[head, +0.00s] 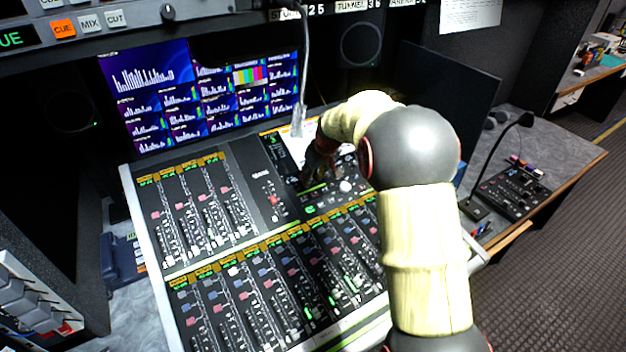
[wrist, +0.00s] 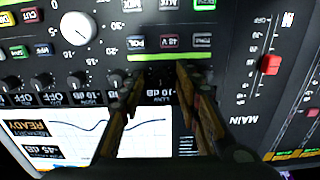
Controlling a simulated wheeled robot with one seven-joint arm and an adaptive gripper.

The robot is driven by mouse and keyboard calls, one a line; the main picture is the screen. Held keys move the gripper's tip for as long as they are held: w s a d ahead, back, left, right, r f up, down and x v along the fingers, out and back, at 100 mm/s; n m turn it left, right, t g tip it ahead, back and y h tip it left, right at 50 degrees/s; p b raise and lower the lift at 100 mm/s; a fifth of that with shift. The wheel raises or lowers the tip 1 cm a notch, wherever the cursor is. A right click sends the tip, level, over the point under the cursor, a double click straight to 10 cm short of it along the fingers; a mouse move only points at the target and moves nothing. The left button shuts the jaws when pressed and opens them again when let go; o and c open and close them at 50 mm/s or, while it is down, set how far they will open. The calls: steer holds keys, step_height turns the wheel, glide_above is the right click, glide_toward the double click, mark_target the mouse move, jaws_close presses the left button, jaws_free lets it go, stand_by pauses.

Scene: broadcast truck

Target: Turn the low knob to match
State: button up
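My gripper (wrist: 160,78) points down at the mixing console's panel with its two fingers apart. They stand either side of a dark spot in the knob row, where the low knob appears to be. That knob is too dark and shaded to see its pointer or whether the fingers touch it.
Several small black knobs (wrist: 76,79) line up left of the fingers. A large white knob (wrist: 78,28) and lit buttons (wrist: 137,42) sit above. A red fader (wrist: 270,65) is to the right.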

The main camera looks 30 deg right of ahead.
steer(key=c, duration=0.3)
jaws_close()
stand_by(0.3)
